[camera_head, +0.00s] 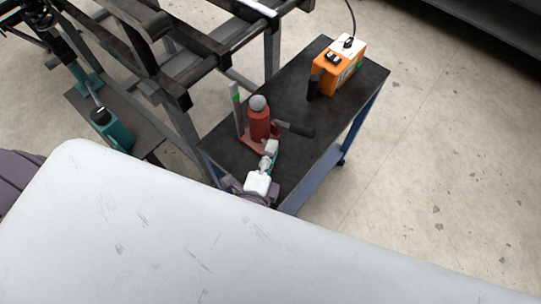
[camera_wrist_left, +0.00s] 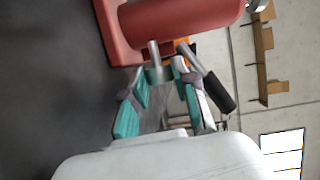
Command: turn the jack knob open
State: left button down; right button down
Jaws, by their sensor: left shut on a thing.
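The red jack (camera_head: 259,122) stands upright on the dark top of a cart, with a grey rounded top and a black-gripped handle (camera_head: 296,129) pointing right. In the left wrist view the jack (camera_wrist_left: 175,25) lies sideways across the top, with its handle (camera_wrist_left: 219,91) at right. My left gripper (camera_head: 270,147) is at the jack's near side, low by its base. In the left wrist view the teal-padded fingers of this gripper (camera_wrist_left: 164,76) close at their tips on the small metal jack knob (camera_wrist_left: 154,51), which sticks out from the jack. The fingertips partly hide the knob. My right gripper is not in view.
An orange box (camera_head: 336,70) with a cable stands at the cart's far end. A green-marked upright bar (camera_head: 237,107) is close left of the jack. A dark metal frame (camera_head: 160,75) and a teal device (camera_head: 112,128) are at left. The cart top (camera_head: 300,108) is otherwise mostly clear.

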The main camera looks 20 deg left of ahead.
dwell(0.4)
pick_arm(q)
jog(key=c, duration=1.2)
grip_release()
jog(key=s, duration=1.2)
jog(key=shift+d+r, duration=0.3)
jog(key=shift+r, duration=0.05)
